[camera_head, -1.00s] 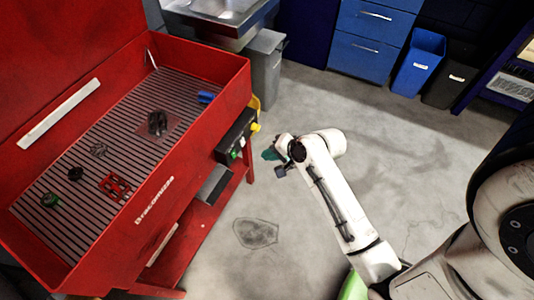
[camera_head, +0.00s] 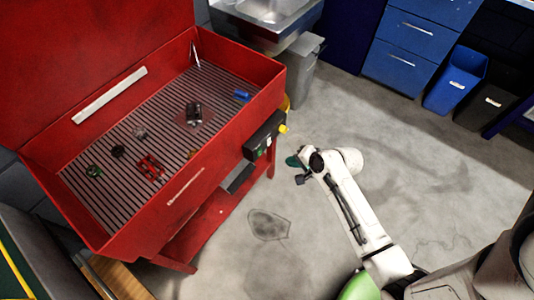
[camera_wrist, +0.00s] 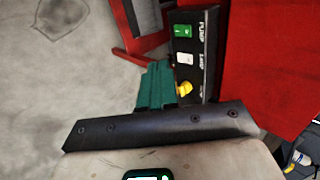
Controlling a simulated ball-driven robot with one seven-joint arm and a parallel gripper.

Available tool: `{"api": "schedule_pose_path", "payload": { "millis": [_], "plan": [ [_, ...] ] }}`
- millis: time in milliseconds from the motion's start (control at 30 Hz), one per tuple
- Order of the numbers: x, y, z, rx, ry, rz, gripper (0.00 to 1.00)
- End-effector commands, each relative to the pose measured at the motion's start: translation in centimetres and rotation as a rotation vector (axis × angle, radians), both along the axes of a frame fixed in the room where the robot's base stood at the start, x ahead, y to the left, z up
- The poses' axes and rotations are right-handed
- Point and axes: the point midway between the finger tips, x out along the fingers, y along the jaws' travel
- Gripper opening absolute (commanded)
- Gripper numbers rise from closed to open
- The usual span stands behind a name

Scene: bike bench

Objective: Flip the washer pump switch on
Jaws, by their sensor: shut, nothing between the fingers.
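The red parts washer (camera_head: 225,160) stands at the left in the head view, with a black control box (camera_head: 264,135) on its front side. In the wrist view the box (camera_wrist: 208,75) carries a green switch (camera_wrist: 184,31) by the word PUMP, a white switch (camera_wrist: 186,58) by a label that looks like LAMP, and a yellow knob (camera_wrist: 184,89). I cannot tell the pump switch's position. My gripper (camera_head: 293,161) has teal fingers, shut and empty, to the right of and below the box. In the wrist view its fingers (camera_wrist: 156,86) appear just left of the knob; contact is unclear.
Small parts, including a red pedal (camera_head: 150,167) and a blue piece (camera_head: 242,95), lie on the washer's slatted tray. A grey bin (camera_head: 301,65) and blue drawers (camera_head: 405,48) stand behind. Bare concrete floor (camera_head: 400,150) is open to the right of the washer.

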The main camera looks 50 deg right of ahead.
Motion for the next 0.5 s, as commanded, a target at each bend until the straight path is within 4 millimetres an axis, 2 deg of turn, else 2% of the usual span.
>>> {"api": "schedule_pose_path", "payload": {
  "millis": [267,500],
  "plan": [
    [0.3,0.0,-0.3,0.001,-0.001,0.001,0.00],
    [2.6,0.1,-2.7,0.001,0.000,0.003,0.00]
  ]
}}
